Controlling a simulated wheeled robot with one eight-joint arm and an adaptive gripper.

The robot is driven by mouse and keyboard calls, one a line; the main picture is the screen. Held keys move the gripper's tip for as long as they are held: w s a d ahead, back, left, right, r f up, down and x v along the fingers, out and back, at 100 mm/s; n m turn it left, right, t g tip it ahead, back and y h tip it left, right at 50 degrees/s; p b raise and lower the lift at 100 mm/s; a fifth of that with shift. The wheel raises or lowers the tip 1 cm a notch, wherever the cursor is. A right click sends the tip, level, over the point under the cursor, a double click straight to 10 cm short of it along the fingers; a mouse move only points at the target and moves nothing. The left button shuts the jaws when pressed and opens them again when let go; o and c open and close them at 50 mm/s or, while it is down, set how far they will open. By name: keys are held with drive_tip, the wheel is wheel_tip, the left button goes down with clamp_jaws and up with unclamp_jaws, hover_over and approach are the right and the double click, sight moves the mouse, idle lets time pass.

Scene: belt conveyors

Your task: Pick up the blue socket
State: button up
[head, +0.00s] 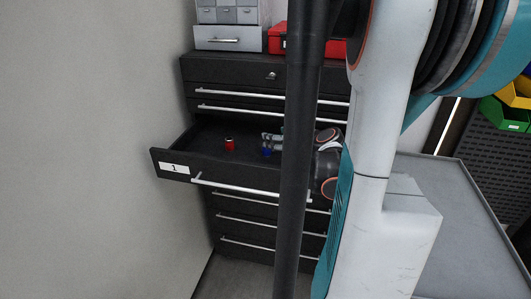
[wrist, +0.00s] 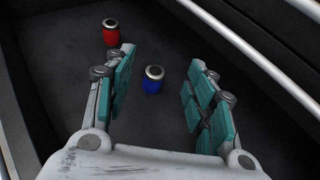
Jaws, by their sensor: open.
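The blue socket (wrist: 153,80) stands upright on the dark drawer floor, a short cylinder with a metal top and a dark hole. In the wrist view it lies between and slightly beyond the fingertips of my gripper (wrist: 162,68), nearer the left finger. My gripper is open and empty, with teal pads facing each other.
The open black drawer (head: 174,161), labelled 1, has raised walls around the sockets and a silver handle (head: 240,188) along its front. A red case (head: 277,38) and a grey drawer unit (head: 228,38) stand on the cabinet. A wall is close on the left.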

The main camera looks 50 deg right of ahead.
sight(267, 149)
wheel_tip(267, 149, down, 4)
drive_tip(key=shift+r+b, duration=0.15)
drive_tip(key=shift+b, duration=0.4)
drive_tip(key=shift+w+f, duration=0.2)
drive_tip(key=shift+f, duration=0.1)
drive_tip(key=shift+w+d+f, duration=0.1)
drive_tip(key=shift+w+d, duration=0.1)
drive_tip(key=shift+w, duration=0.35)
drive_tip(key=b+x, duration=0.2)
drive_tip(key=x, duration=0.4)
drive_tip(key=shift+s, duration=0.1)
clamp_jaws()
